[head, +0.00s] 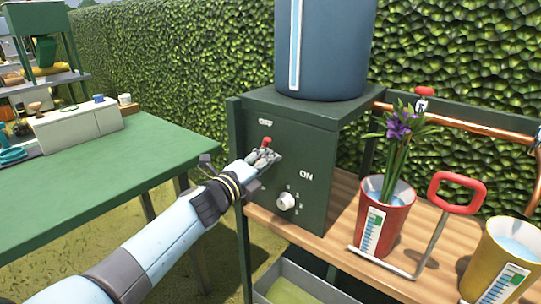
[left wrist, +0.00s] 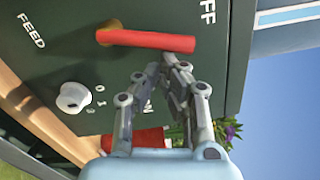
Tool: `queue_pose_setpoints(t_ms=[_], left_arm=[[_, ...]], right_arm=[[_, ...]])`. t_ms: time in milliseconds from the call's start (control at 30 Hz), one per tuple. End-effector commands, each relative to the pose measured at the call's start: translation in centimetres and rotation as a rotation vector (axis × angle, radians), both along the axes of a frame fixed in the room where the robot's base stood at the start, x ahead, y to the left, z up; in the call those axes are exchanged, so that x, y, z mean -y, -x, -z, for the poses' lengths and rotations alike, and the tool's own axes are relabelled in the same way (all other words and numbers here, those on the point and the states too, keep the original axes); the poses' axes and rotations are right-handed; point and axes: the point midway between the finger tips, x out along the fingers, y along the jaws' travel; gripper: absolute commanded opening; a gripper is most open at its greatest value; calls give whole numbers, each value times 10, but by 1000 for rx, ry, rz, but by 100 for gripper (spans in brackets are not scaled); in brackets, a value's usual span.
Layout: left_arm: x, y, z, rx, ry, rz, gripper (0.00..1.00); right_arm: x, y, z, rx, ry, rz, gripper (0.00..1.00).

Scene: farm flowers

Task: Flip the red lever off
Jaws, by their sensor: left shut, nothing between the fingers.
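The red lever (head: 266,142) is on the front of a dark green box (head: 315,150). In the left wrist view the lever (left wrist: 150,40) runs from a brass pivot at its left end to a free end near the "OFF" lettering (left wrist: 208,12). The "ON" lettering (head: 306,175) is lower right of the lever in the head view. My left gripper (head: 268,155) is at the panel, just below the lever in the head view. Its fingertips (left wrist: 160,70) are together and empty, close to the lever. I cannot tell whether they touch it. My right gripper is not in view.
A white knob (head: 286,202) is low on the panel. A blue tank (head: 325,45) stands on the box. A red bucket with purple flowers (head: 385,225), a red-handled tool (head: 457,192) and a yellow bucket (head: 505,262) are at right. A green table (head: 110,185) is at left, mostly clear.

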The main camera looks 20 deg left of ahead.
Motion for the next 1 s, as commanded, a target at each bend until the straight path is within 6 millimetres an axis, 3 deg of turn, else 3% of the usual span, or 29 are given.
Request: queue_pose_setpoints(t_ms=[267,1000], left_arm=[[-9,-3,-10,-67,183,-1,0],[-15,-5,-13,-66,179,0,0]], right_arm=[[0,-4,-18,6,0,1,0],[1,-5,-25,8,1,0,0]])
